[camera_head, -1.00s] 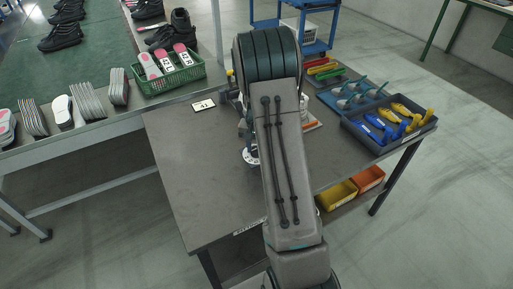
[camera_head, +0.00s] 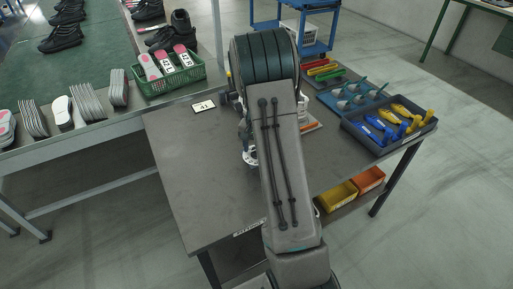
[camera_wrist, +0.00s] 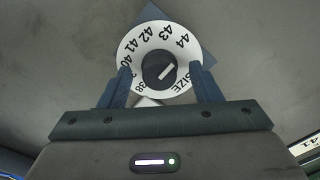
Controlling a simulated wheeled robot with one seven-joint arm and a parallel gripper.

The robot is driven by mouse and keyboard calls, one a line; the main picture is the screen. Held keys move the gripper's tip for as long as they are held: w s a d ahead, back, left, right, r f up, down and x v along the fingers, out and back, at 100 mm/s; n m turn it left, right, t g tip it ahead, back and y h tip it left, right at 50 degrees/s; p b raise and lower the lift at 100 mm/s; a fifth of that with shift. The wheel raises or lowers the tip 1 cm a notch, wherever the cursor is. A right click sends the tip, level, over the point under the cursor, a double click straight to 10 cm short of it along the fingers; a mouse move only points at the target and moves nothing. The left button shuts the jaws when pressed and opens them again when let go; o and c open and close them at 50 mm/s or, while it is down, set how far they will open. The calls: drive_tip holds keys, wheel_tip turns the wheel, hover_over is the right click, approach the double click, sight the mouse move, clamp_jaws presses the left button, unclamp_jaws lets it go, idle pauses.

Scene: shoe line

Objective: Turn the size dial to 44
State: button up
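The size dial is a white ring (camera_wrist: 132,54) with black numbers and the word SIZE around a dark round knob (camera_wrist: 158,69). In the head view only a bit of the dial (camera_head: 249,158) shows beside my arm. My gripper (camera_wrist: 161,82) is open in the wrist view, one finger left and one right of the knob, over the ring's lower part. Gaps show between fingers and knob.
The dial is on a grey table (camera_head: 190,180). A card marked 41 (camera_head: 204,106) lies at its back left. A blue rack (camera_head: 352,97) and a grey tray of blue and yellow tools (camera_head: 390,125) stand right. A green basket (camera_head: 168,80) sits on the line behind.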

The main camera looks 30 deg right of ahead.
wheel_tip(320, 180, up, 14)
idle(0.6)
idle(0.4)
